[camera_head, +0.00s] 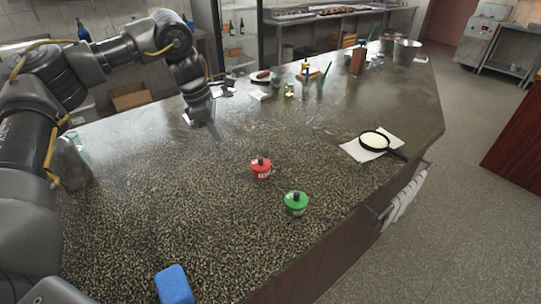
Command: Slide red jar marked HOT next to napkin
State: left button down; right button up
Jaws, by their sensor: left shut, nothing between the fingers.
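The red jar (261,170) with a white label stands upright on the speckled counter, near its middle. The label is too small to read. A white napkin (353,151) lies flat at the right side of the counter, with a black pan (374,142) of pale contents resting on it. The jar and napkin are well apart. My left gripper (216,134) points down over the counter, behind and to the left of the red jar, shut and empty, apart from the jar. My right gripper is not in view.
A green jar (296,203) stands in front and right of the red jar. A blue block (174,285) sits at the near edge. Bottles, a plate and metal buckets (405,52) crowd the far end. The counter between red jar and napkin is clear.

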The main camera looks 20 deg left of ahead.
aim_at(261, 170)
pick_arm(q)
jog(key=x, duration=0.3)
jog(key=p+x, duration=0.1)
jog(key=x, duration=0.2)
jog(key=p+x, duration=0.1)
jog(key=x, duration=0.2)
jog(key=shift+w+d+f, duration=0.1)
jog(key=shift+d+f, duration=0.15)
jog(key=shift+d, duration=0.05)
jog(key=d, duration=0.1)
jog(key=w+d+p, duration=0.1)
jog(key=shift+w+d+f+p, duration=0.15)
jog(key=shift+w+d+p, duration=0.15)
jog(key=shift+d, duration=0.1)
jog(key=shift+w+d, duration=0.15)
jog(key=shift+d, duration=0.3)
jog(key=shift+f, duration=0.1)
jog(key=shift+a, duration=0.1)
jog(key=shift+w, duration=0.15)
